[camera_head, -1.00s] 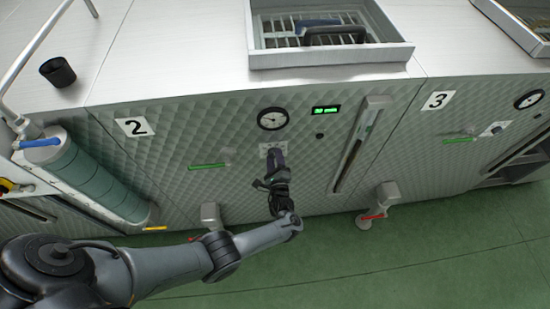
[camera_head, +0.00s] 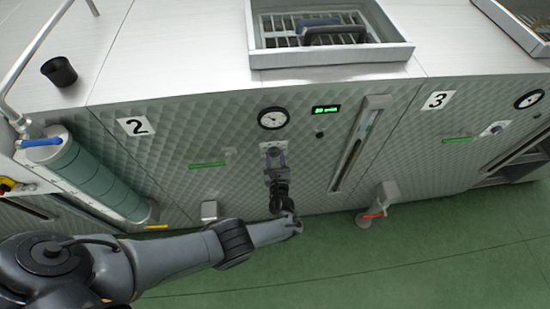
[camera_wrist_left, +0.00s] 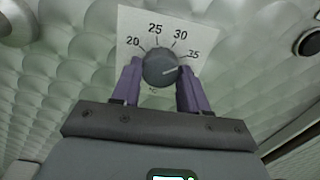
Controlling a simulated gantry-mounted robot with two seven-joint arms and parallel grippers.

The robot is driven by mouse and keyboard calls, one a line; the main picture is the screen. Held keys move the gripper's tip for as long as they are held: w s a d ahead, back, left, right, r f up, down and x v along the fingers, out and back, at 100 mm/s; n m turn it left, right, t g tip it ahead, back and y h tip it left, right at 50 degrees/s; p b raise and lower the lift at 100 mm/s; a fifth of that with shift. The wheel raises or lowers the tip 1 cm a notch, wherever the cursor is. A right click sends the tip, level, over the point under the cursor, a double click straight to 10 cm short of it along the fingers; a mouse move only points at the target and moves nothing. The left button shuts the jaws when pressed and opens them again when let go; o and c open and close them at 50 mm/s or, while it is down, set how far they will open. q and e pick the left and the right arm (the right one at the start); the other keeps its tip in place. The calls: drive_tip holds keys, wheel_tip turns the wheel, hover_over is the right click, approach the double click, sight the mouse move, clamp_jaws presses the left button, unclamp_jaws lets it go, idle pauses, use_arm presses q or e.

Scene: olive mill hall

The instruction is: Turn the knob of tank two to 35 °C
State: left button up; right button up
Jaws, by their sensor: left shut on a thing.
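The knob (camera_wrist_left: 160,67) of tank two is a round dark grey dial on a white scale plate (camera_wrist_left: 130,22) marked 20, 25, 30 and 35. Its pale pointer line points right and slightly up, close to the 35 mark; I cannot tell if it lines up exactly. My left gripper (camera_wrist_left: 158,80) is shut on the knob, with one purple finger on each side. In the head view, my left gripper (camera_head: 275,158) reaches the white plate (camera_head: 273,146) below the round gauge, and the knob is mostly hidden there. My right gripper is not in view.
Tank two carries a number plate (camera_head: 135,126), a round gauge (camera_head: 272,118), a green display (camera_head: 326,109) and a green-handled valve (camera_head: 207,165). A level tube (camera_head: 358,145) stands to the right, with a red-handled tap (camera_head: 375,212) below. The green floor (camera_head: 420,255) in front is clear.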

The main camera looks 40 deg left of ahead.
use_arm(q)
drive_tip(key=shift+f+m, duration=0.1)
drive_tip(key=shift+m, duration=0.5)
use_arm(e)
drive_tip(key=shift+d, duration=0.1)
use_arm(q)
drive_tip(key=o, duration=1.1)
drive_tip(key=shift+c, duration=0.2)
